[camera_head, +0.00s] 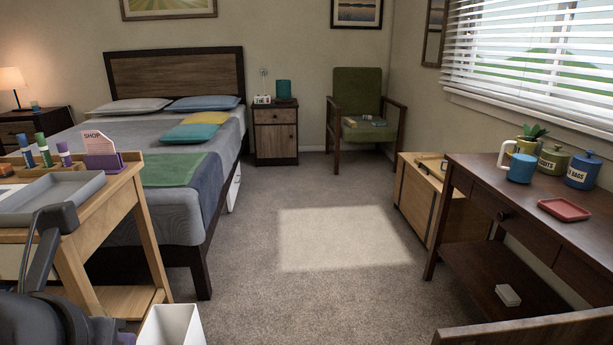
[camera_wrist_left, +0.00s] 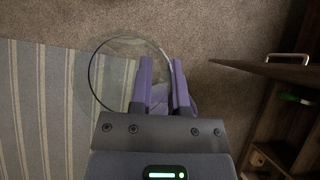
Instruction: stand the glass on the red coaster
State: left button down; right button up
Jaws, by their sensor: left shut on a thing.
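A clear round glass (camera_wrist_left: 122,47) shows in the left wrist view, with its circular rim facing the camera. My left gripper (camera_wrist_left: 165,75) has purple fingers shut on the glass's wall at its right side. The glass is hard to make out against the floor, and I cannot make it out in the head view. The red coaster (camera_head: 565,209), a flat square with a raised edge, lies on the dark wooden desk (camera_head: 490,172) at the right of the head view. It looks empty and is far from my left arm. My right gripper is out of view.
A blue mug (camera_head: 521,168), a green canister (camera_head: 553,162) and a blue canister (camera_head: 583,170) stand behind the coaster. A pale wooden table with a grey tray (camera_head: 50,198) is at left. A white bin (camera_head: 172,326) stands on the floor. Open carpet lies between.

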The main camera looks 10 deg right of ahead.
aim_at(563, 209)
jog(key=i+j+u, duration=0.2)
jog(key=u, duration=0.2)
jog(key=i+j+u, duration=0.35)
jog(key=i+l+z, duration=0.1)
jog(key=z, duration=0.35)
jog(key=i+z, duration=0.45)
jog(key=i+j+z, duration=0.1)
jog(key=z, duration=0.35)
jog(key=i+l+z, duration=0.15)
jog(key=i+z, duration=0.3)
jog(key=i+l+z, duration=0.1)
jog(key=z, duration=0.35)
jog(key=i+j+z, duration=0.15)
jog(key=i+z, duration=0.3)
jog(key=i+j+z, duration=0.2)
jog(key=z, duration=0.25)
jog(key=i+j, duration=0.05)
jog(key=i, duration=0.05)
